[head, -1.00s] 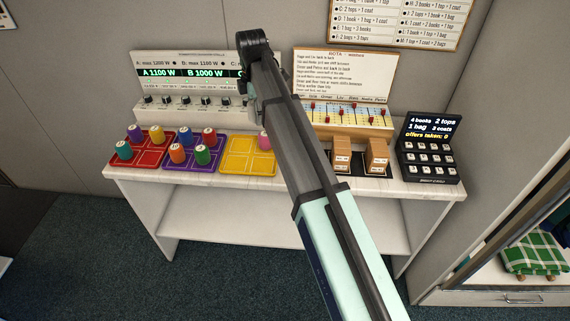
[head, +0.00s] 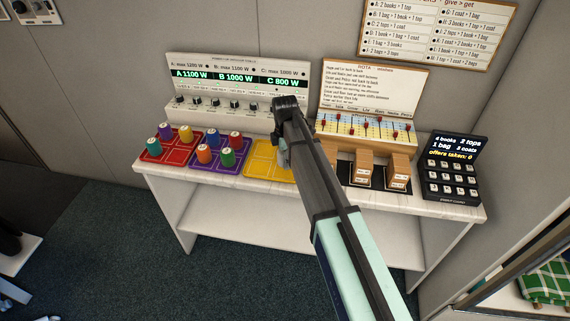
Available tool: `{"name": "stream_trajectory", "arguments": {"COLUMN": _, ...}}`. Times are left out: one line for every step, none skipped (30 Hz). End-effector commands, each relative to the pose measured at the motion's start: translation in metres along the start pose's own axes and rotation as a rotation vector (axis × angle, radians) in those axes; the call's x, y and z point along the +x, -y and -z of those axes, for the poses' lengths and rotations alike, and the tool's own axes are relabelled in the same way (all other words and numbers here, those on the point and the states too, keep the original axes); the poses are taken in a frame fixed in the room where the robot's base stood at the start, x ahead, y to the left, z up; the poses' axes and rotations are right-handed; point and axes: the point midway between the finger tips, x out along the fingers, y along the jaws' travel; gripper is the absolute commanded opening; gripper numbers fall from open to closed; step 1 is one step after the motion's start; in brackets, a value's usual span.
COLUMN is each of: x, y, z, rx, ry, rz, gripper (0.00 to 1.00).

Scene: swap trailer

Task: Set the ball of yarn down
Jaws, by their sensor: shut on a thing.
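I cannot make out the ball of yarn in the head view. My arm (head: 325,180) reaches over the white table (head: 183,178), and its dark far joint (head: 288,105) is in front of the console. Below that joint a grey part of my arm hangs beside the yellow tray (head: 262,168). My gripper's fingers, and anything they hold, are hidden behind my arm.
A red tray (head: 153,155) and a purple tray (head: 212,166) hold several coloured cylinders. The console (head: 190,72) stands behind them. Wooden blocks (head: 362,168) and a black keypad (head: 455,170) are to the right. A green checked cushion (head: 545,283) is at lower right.

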Motion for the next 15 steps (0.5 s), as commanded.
{"name": "stream_trajectory", "arguments": {"x": 0.002, "y": 0.000, "z": 0.000, "rx": 0.000, "ry": 0.000, "rz": 0.000, "gripper": 0.23}}
{"name": "stream_trajectory", "arguments": {"x": 0.003, "y": 0.000, "z": 0.000, "rx": 0.000, "ry": 0.000, "rz": 0.001, "gripper": 0.23}}
{"name": "stream_trajectory", "arguments": {"x": 0.006, "y": 0.000, "z": 0.000, "rx": 0.000, "ry": 0.000, "rz": 0.001, "gripper": 0.23}}
{"name": "stream_trajectory", "arguments": {"x": 0.008, "y": 0.000, "z": 0.000, "rx": 0.000, "ry": 0.000, "rz": 0.001, "gripper": 0.23}}
{"name": "stream_trajectory", "arguments": {"x": 0.012, "y": 0.000, "z": 0.000, "rx": 0.000, "ry": 0.000, "rz": 0.001, "gripper": 0.23}}
{"name": "stream_trajectory", "arguments": {"x": 0.017, "y": 0.000, "z": 0.000, "rx": 0.000, "ry": 0.000, "rz": 0.002, "gripper": 0.23}}
{"name": "stream_trajectory", "arguments": {"x": 0.021, "y": 0.000, "z": 0.000, "rx": 0.000, "ry": 0.000, "rz": 0.002, "gripper": 0.23}}
{"name": "stream_trajectory", "arguments": {"x": 0.024, "y": 0.000, "z": 0.000, "rx": 0.000, "ry": 0.000, "rz": 0.002, "gripper": 0.23}}
{"name": "stream_trajectory", "arguments": {"x": 0.029, "y": 0.000, "z": 0.000, "rx": 0.000, "ry": 0.000, "rz": 0.002, "gripper": 0.23}}
{"name": "stream_trajectory", "arguments": {"x": 0.033, "y": 0.000, "z": 0.000, "rx": 0.000, "ry": 0.000, "rz": 0.001, "gripper": 0.23}}
{"name": "stream_trajectory", "arguments": {"x": 0.035, "y": 0.000, "z": 0.000, "rx": 0.000, "ry": 0.000, "rz": 0.001, "gripper": 0.23}}
{"name": "stream_trajectory", "arguments": {"x": 0.037, "y": 0.000, "z": 0.000, "rx": 0.000, "ry": 0.000, "rz": 0.001, "gripper": 0.23}}
{"name": "stream_trajectory", "arguments": {"x": 0.038, "y": 0.000, "z": 0.000, "rx": 0.000, "ry": 0.000, "rz": 0.000, "gripper": 0.23}}
{"name": "stream_trajectory", "arguments": {"x": 0.038, "y": 0.000, "z": 0.000, "rx": 0.000, "ry": 0.000, "rz": 0.000, "gripper": 0.23}}
{"name": "stream_trajectory", "arguments": {"x": 0.038, "y": 0.000, "z": 0.000, "rx": 0.000, "ry": 0.000, "rz": 0.000, "gripper": 0.23}}
